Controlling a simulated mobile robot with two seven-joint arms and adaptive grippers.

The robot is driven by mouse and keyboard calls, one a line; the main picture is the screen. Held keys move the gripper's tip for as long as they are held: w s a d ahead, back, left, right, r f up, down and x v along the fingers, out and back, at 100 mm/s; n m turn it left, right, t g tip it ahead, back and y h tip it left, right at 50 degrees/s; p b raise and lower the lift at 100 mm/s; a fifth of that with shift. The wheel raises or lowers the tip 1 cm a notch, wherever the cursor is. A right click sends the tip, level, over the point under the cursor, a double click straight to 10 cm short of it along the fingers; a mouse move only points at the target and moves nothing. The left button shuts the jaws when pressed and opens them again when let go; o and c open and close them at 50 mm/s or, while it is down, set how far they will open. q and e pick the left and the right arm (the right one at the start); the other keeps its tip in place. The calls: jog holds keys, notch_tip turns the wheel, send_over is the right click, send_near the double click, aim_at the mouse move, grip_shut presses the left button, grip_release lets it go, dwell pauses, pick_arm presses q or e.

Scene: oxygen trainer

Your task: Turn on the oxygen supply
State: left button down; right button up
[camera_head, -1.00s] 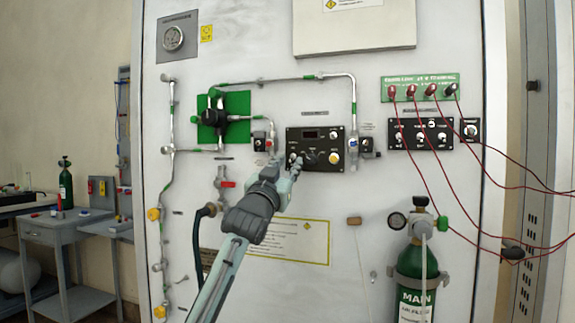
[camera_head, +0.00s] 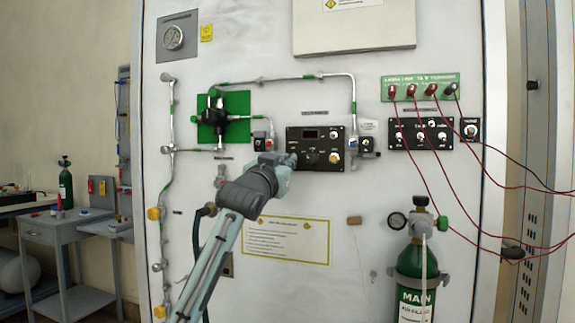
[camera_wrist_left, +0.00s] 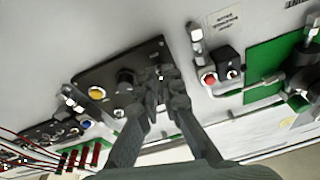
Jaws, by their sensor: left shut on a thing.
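The black control panel (camera_head: 322,136) is on the white wall board, with a small display, a black knob (camera_head: 311,157) and a round yellow-white knob (camera_head: 334,158). My left gripper (camera_head: 290,160) is at the panel's lower left, its fingers pressed near together. In the left wrist view, the gripper (camera_wrist_left: 160,82) is shut on a small control at this end of the panel (camera_wrist_left: 92,76), mostly hidden by the fingertips. The yellow knob (camera_wrist_left: 96,93) is apart from the fingers. The green oxygen cylinder (camera_head: 417,262) marked MAIN stands at the lower right. My right gripper is out of view.
Metal pipes (camera_head: 285,78) and a green block (camera_head: 238,131) are left of and above the panel. Small valve boxes (camera_head: 263,141) flank it. Red cables (camera_head: 482,170) hang at the right. The board below the panel has a label (camera_head: 286,241).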

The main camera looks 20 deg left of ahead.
pick_arm(q)
notch_tip(320, 180, up, 2)
jog(key=g, duration=0.5)
jog(key=shift+r, duration=0.15)
jog(key=shift+w+r+g, duration=0.1)
jog(key=shift+r+g, duration=0.1)
jog(key=shift+g, duration=0.55)
jog(key=shift+r+g, duration=0.15)
jog(key=shift+g, duration=0.6)
jog(key=c, duration=1.7)
grip_release()
jog(key=shift+r, duration=0.15)
jog(key=v, duration=1.2)
